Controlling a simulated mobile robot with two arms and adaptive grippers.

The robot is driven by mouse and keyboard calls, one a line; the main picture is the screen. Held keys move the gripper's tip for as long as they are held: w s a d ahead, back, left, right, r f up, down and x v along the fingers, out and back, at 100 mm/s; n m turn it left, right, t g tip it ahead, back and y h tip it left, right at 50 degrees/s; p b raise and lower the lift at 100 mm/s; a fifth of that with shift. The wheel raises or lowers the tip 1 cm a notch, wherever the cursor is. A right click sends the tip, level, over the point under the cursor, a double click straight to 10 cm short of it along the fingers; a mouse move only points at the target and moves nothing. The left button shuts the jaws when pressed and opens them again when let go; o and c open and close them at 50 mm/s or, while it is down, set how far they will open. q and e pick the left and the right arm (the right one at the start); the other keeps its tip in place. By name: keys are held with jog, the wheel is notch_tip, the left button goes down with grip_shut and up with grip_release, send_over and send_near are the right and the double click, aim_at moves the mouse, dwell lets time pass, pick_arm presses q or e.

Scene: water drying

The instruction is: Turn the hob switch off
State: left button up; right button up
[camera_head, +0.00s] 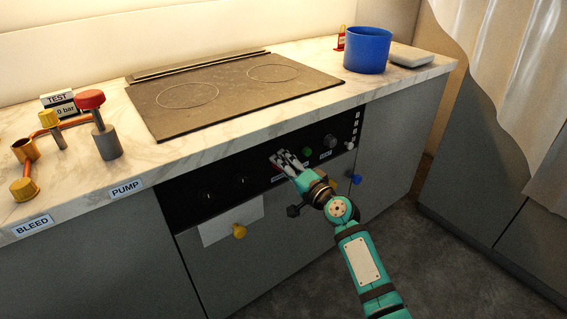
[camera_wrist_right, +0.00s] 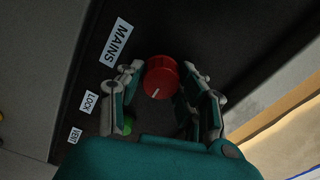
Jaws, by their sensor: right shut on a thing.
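A red round knob (camera_wrist_right: 161,76) with a white pointer mark sits on the black front panel (camera_head: 203,190) below the hob (camera_head: 230,90). A MAINS label (camera_wrist_right: 117,42) is beside it in the right wrist view. My right gripper (camera_head: 278,158) reaches the panel and is shut on the red knob, with one finger on each side in the wrist view (camera_wrist_right: 163,73). In the head view the fingers mostly hide this knob. A green knob (camera_head: 308,152) and a grey knob (camera_head: 330,141) are to its right. My left gripper is out of view.
Black (camera_head: 293,211), blue (camera_head: 356,179) and yellow (camera_head: 239,231) knobs stick out lower on the cabinet fronts, near my right arm. A blue pot (camera_head: 367,50) stands on the marble worktop (camera_head: 225,138). A red-capped valve (camera_head: 98,122) stands at the left.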

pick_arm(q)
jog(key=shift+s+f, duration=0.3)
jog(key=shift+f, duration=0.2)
pick_arm(e)
jog(key=shift+m, duration=0.6)
jog(key=o, duration=1.2)
jog(key=shift+c, duration=0.2)
jog(key=shift+d, duration=0.1)
jog(key=v, duration=1.2)
